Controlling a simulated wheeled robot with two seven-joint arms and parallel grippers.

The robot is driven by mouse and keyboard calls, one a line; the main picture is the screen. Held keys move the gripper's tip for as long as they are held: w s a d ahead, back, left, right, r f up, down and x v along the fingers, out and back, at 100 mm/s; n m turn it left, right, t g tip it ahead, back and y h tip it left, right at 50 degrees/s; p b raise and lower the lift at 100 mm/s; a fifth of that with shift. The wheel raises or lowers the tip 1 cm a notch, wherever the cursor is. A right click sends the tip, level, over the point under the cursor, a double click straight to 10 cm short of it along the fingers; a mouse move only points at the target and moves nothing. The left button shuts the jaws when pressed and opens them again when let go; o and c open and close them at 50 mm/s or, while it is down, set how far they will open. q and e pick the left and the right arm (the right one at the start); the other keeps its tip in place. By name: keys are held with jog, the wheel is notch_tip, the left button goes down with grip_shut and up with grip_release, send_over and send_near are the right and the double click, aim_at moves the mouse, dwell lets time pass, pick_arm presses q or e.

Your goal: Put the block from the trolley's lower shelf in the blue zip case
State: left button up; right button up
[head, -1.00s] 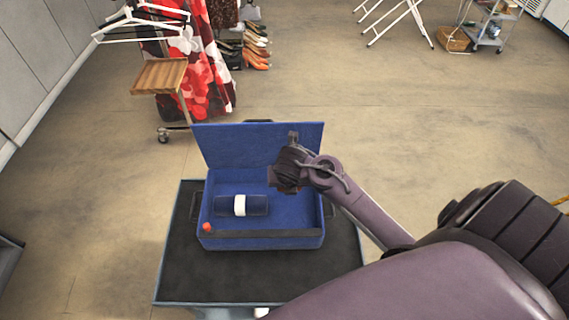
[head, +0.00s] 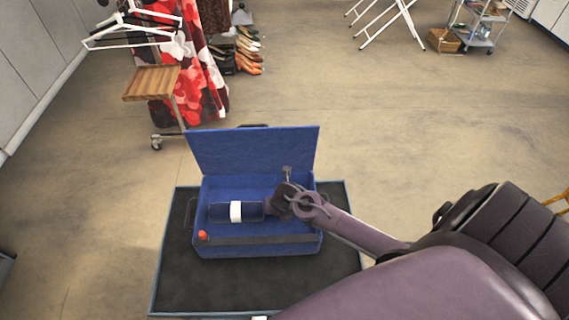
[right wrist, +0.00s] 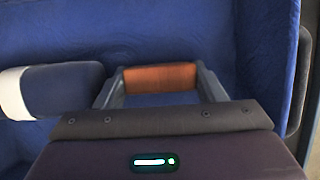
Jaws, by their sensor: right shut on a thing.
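The blue zip case (head: 255,150) stands open, its lid raised at the back. My right gripper (head: 274,204) is down inside it, on the right side. In the right wrist view its fingers are shut on an orange-brown block (right wrist: 160,76), with the case's blue lining (right wrist: 180,20) below. Whether the block touches the case floor I cannot tell. The head view hides the block behind the gripper. A dark blue roll with a white band (head: 236,211) lies in the case, left of the gripper. My left gripper is not in view.
The case stands on a dark mat-like top (head: 200,290). A small red-orange thing (head: 202,236) is at the case's front left corner. A shelved trolley (head: 478,28) stands far back right, beside a wicker basket (head: 443,40). A clothes rack with a wooden shelf (head: 152,83) is back left.

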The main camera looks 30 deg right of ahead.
jog(key=shift+f, duration=0.2)
jog(key=o, duration=1)
jog(key=shift+r, duration=0.1)
jog(key=shift+r, duration=0.25)
jog(key=v, duration=1.1)
jog(key=shift+s+a+r+p, duration=0.1)
jog(key=shift+s+r+p, duration=0.05)
jog(key=shift+r+p, duration=0.2)
